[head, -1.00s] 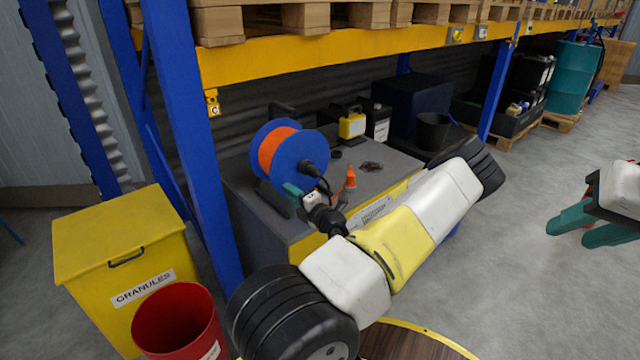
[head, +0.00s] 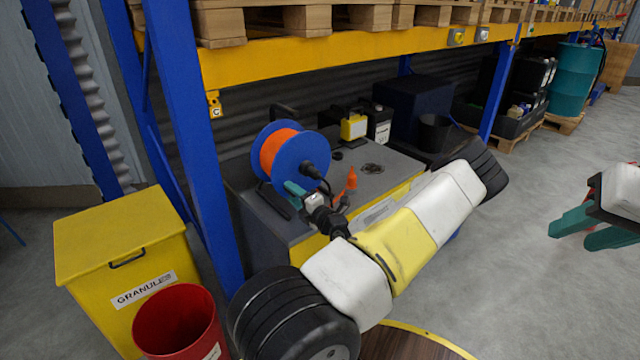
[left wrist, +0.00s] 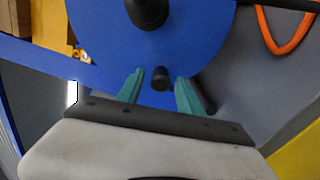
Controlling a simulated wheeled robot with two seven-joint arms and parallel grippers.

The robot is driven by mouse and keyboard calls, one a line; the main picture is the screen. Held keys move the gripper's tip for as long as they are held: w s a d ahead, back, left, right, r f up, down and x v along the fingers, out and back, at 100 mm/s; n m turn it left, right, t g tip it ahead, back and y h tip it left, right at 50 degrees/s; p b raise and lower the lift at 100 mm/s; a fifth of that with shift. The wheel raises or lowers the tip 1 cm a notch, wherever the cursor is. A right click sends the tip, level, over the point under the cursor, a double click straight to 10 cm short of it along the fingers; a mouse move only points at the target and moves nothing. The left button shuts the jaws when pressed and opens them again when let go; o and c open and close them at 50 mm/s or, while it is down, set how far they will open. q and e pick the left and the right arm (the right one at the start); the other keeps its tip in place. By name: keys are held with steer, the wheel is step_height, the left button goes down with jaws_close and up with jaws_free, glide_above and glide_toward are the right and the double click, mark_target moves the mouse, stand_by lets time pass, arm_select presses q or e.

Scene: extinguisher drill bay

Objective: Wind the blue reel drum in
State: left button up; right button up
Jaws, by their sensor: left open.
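The blue reel drum (head: 302,153) with orange hose (head: 278,150) wound on it stands upright at the left end of a grey bench top. A black hub sits at its middle, and it also fills the top of the left wrist view (left wrist: 95,40). My left gripper (head: 297,190) is open at the drum's lower front face. In the left wrist view its teal fingers (left wrist: 159,88) stand either side of a short black knob (left wrist: 160,77) on the drum face; I cannot tell whether they touch it. My right gripper (head: 592,228) is open and empty at the far right, over the floor.
The grey bench (head: 395,170) also holds an orange nozzle-like piece (head: 351,180), a yellow container (head: 353,126) and a white one (head: 379,125). A blue rack post (head: 190,130) stands left of the drum. A yellow granules bin (head: 120,240) and red bucket (head: 178,322) stand lower left.

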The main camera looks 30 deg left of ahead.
arm_select(q)
steer(key=v, duration=0.7)
steer(key=shift+d, duration=0.25)
